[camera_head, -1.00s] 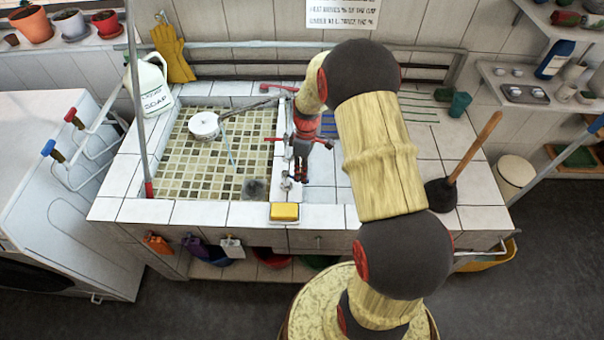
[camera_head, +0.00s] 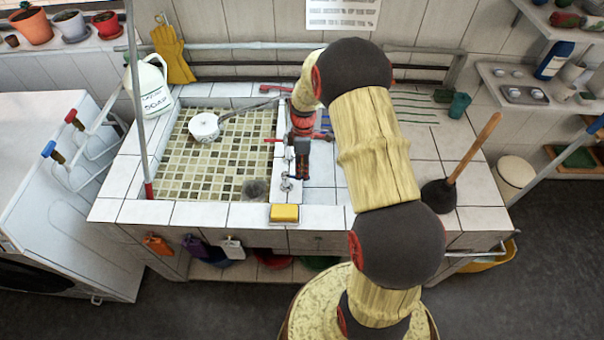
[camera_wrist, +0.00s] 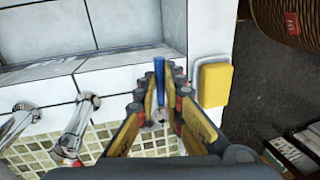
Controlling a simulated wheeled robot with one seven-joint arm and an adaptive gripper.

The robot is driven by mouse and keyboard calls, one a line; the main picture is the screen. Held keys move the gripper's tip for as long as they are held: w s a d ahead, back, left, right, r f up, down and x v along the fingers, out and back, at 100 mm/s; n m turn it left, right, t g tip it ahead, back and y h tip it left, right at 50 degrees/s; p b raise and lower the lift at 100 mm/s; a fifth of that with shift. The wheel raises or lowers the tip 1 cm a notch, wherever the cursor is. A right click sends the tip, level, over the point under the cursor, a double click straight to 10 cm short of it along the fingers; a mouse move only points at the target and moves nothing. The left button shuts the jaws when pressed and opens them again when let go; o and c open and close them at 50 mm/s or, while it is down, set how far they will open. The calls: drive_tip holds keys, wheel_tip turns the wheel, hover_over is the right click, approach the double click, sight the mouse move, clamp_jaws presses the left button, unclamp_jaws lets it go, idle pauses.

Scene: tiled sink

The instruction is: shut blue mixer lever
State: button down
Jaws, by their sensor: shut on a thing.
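The blue mixer lever (camera_wrist: 159,72) stands between my gripper's fingers in the wrist view, a narrow blue bar above a pale metal base. My gripper (camera_wrist: 162,90) is shut on it, with a finger on each side. In the head view my gripper (camera_head: 302,176) points down at the right rim of the tiled sink (camera_head: 190,212). A small chrome fitting (camera_head: 287,184) shows just left of it. The lever itself is hidden or too small to tell there. The grey spout (camera_head: 243,109) reaches over the basin.
A yellow sponge (camera_head: 284,212) lies on the front rim, close to my gripper in the wrist view (camera_wrist: 214,85). Chrome pipes (camera_wrist: 72,128) are at left there. A plunger (camera_head: 440,194) stands on the right counter. A soap jug (camera_head: 150,88) stands at back left.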

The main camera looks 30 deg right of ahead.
drive_tip(key=shift+w+d+n, duration=0.1)
drive_tip(key=shift+w+n, duration=0.1)
drive_tip(key=shift+n, duration=0.2)
drive_tip(key=c, duration=2)
unclamp_jaws()
drive_tip(key=shift+o, duration=0.6)
wheel_tip(320, 180, up, 12)
drive_tip(key=w+d, duration=0.1)
drive_tip(key=w, duration=0.1)
drive_tip(key=shift+d+f, duration=0.15)
